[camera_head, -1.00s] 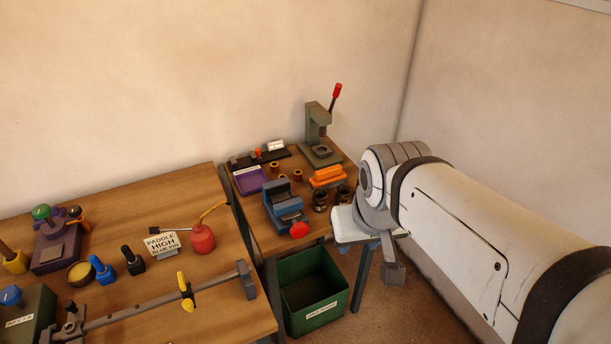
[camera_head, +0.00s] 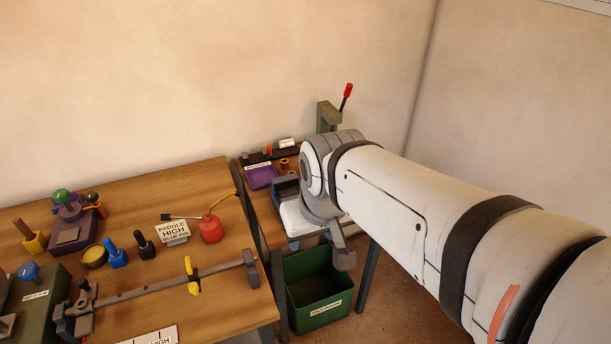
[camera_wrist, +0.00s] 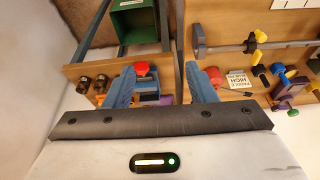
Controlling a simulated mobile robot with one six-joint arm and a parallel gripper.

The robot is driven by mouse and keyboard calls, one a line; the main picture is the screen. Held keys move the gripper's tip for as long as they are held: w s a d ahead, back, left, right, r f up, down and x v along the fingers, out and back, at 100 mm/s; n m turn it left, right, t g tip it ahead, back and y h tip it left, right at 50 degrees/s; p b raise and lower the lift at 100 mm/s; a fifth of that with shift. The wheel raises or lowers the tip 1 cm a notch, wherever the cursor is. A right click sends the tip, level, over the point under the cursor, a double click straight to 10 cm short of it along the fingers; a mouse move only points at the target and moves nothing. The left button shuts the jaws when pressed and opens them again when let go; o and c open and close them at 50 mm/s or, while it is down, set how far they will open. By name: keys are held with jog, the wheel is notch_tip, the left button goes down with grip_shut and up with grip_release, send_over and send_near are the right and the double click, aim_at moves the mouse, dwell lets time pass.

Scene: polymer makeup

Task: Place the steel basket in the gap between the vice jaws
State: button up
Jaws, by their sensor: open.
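The blue vice (camera_head: 285,187) stands on the small wooden table and is mostly hidden behind my arm in the head view. In the wrist view the vice (camera_wrist: 147,87) shows with its red knob, partly behind my left finger. Two dark round metal cups (camera_wrist: 101,82) stand left of the vice; I cannot tell whether one is the steel basket. They are hidden in the head view.
A green bin (camera_head: 320,300) stands on the floor by the small table. The left workbench carries a long clamp bar (camera_head: 165,283), a red oil can (camera_head: 211,229) and a sign (camera_head: 173,232).

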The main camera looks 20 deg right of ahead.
jog(key=w+d+f+n+b, duration=0.1)
jog(key=w+d+f+b, duration=0.2)
jog(key=w, duration=0.6)
jog(key=w+d+f+b, duration=0.3)
jog(key=w+f, duration=0.1)
jog(key=w, duration=0.4)
jog(key=shift+n+t+y, duration=0.4)
jog(key=shift+y, duration=0.1)
jog(key=w+d+f+b, duration=0.1)
jog(key=w+d+f, duration=0.3)
jog(key=w+f, duration=0.1)
jog(key=w+d+f+b, duration=0.2)
jog(key=w+d+f, duration=0.3)
jog(key=w, duration=0.1)
jog(key=w+d+f+b, duration=0.2)
jog(key=w+d+f, duration=0.2)
jog(key=w+f, duration=0.1)
jog(key=shift+w+d+f, duration=0.2)
jog(key=shift+d+f, duration=0.05)
jog(key=shift+f, duration=0.05)
jog(key=p+x, duration=0.1)
jog(key=x, duration=0.5)
jog(key=shift+w+a+f, duration=0.1)
jog(key=shift+a+f, duration=0.1)
jog(key=c, duration=0.8)
jog(key=shift+r, duration=0.15)
jog(key=shift+c, duration=0.2)
